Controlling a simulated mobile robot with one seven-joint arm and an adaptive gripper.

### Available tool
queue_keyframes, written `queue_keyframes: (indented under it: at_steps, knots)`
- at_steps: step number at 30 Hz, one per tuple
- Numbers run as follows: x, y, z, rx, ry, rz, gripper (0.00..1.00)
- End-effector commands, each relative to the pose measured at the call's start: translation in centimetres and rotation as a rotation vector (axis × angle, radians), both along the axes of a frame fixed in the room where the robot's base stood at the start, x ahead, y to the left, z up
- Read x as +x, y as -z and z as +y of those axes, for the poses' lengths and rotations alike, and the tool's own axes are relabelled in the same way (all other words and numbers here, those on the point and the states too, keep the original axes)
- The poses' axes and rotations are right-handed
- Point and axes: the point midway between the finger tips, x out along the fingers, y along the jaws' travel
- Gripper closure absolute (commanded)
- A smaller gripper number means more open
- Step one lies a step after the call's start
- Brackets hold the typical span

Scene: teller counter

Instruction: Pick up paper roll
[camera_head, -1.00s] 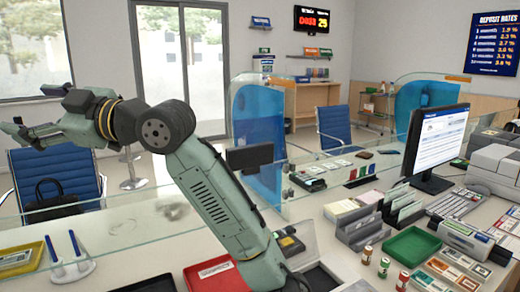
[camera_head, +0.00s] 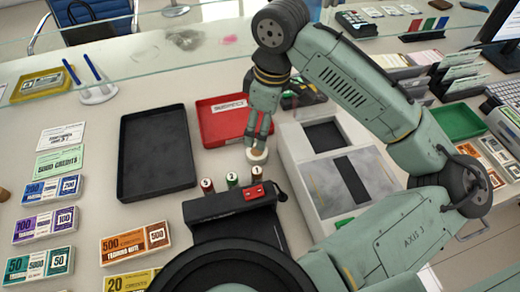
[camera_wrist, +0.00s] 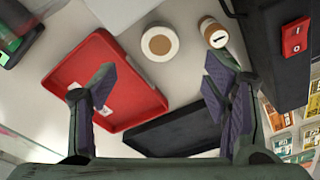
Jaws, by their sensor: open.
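The paper roll (camera_head: 257,156) is small and white and stands on the counter by the front right corner of the red tray. In the wrist view the paper roll (camera_wrist: 146,43) shows from above as a white ring around a brown core. My gripper (camera_head: 259,136) points down close to it, with the fingers partly overlapping in the head view. In the wrist view my gripper (camera_wrist: 162,82) has its two fingers wide apart with nothing between them, and the roll lies just beyond the tips, centred. I cannot tell the exact height gap.
The red tray (camera_head: 219,131) and a black tray (camera_head: 155,173) lie left of the roll. Several coin rolls (camera_head: 232,180) and a black device (camera_head: 225,207) stand in front. A grey machine (camera_head: 300,165) stands close at right. A glass screen crosses behind.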

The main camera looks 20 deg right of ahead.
Motion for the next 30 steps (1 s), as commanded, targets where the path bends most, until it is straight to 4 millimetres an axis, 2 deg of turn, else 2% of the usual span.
queue_keyframes:
  at_steps: [6,14,24,30]
  knots:
    - [0.3,4.0,0.4,0.001,-0.001,-0.002,0.31]
    - [0.4,5.3,0.5,0.001,-0.002,-0.004,0.31]
    - [0.6,9.6,0.9,0.001,-0.003,-0.004,0.31]
    - [0.6,9.5,0.9,0.003,-0.003,-0.004,0.31]
